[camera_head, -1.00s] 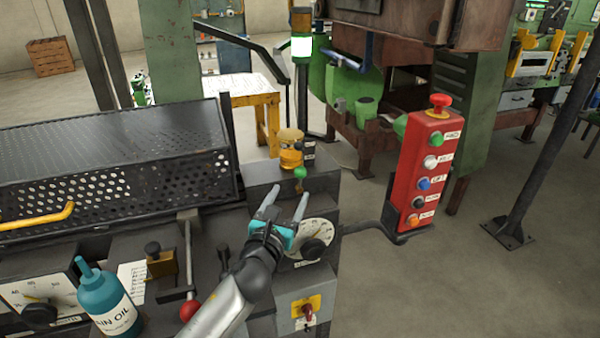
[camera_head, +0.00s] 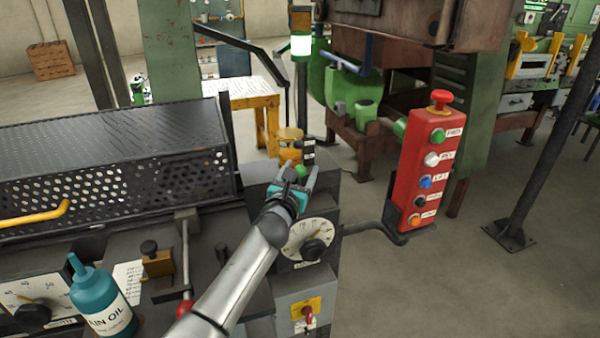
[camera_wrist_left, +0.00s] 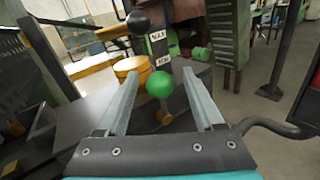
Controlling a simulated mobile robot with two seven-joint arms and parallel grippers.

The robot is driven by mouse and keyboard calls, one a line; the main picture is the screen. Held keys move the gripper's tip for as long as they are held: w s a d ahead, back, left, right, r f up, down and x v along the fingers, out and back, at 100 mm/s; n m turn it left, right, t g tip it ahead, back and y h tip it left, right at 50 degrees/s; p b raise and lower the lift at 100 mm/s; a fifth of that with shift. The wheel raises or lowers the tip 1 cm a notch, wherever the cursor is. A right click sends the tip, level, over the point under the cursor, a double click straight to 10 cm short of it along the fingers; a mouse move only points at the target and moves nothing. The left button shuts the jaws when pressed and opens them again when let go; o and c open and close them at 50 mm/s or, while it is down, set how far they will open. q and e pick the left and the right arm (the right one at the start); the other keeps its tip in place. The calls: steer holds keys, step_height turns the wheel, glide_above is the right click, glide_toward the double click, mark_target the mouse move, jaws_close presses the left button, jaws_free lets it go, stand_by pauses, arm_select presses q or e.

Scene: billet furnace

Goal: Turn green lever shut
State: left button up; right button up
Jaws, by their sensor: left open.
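The green lever's round knob (camera_head: 300,171) sits on top of the dark machine block, in front of a yellow cylinder (camera_head: 290,143). It also shows in the left wrist view as a green ball (camera_wrist_left: 159,84) between my fingers and beyond or level with their tips; I cannot tell its exact depth. My left gripper (camera_head: 300,173) is open, with one finger on each side of the knob in the picture. The fingers do not grip it. The lever's stem is mostly hidden behind the gripper in the head view. My right gripper is not in view.
A red button box (camera_head: 430,165) stands right of the gripper on a bent dark arm. A dial (camera_head: 308,238) is on the block's front. A black perforated guard (camera_head: 110,150) and a teal oil bottle (camera_head: 103,300) are at left. A black-knobbed post (camera_wrist_left: 138,22) stands behind the green knob.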

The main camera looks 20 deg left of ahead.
arm_select(q)
jaws_close()
stand_by(0.5)
stand_by(0.9)
